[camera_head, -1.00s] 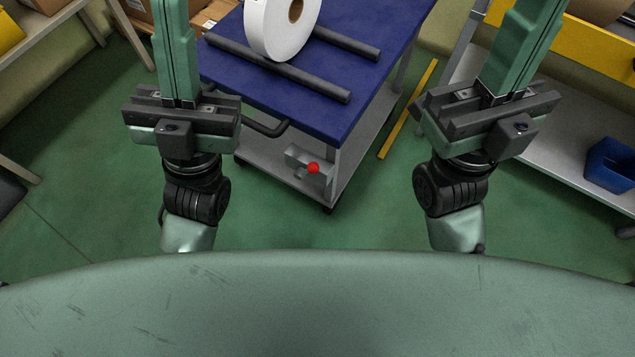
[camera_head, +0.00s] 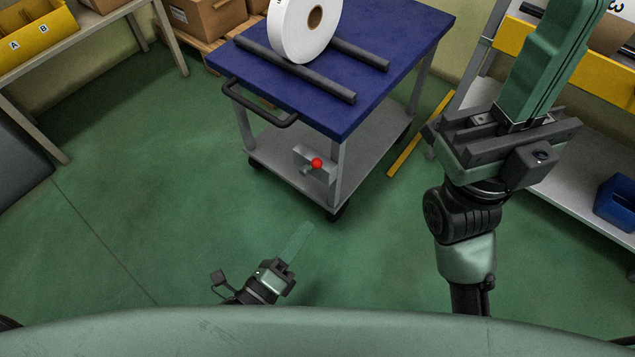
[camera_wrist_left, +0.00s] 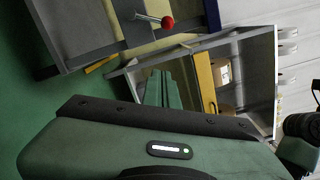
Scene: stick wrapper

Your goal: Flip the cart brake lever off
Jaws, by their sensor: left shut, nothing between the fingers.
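The brake lever (camera_head: 317,163) has a round red knob and sits on a grey bracket by the near leg of the blue-topped cart (camera_head: 395,85), at lower shelf height. In the left wrist view the lever (camera_wrist_left: 167,22) shows at the top, with its metal rod pointing to the red knob. My left gripper (camera_head: 300,236) is low over the floor, in front of and below the lever in the picture, shut, empty and apart from it. Its green fingers show in the left wrist view (camera_wrist_left: 162,88). My right gripper (camera_head: 562,25) is raised at the right, its fingers together, away from the lever.
A white roll (camera_head: 303,30) stands between dark bars on the cart top. A black handle (camera_head: 262,112) juts from the cart's left side. A shelf with a blue bin (camera_head: 618,200) is at right. Green floor is clear left of the cart.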

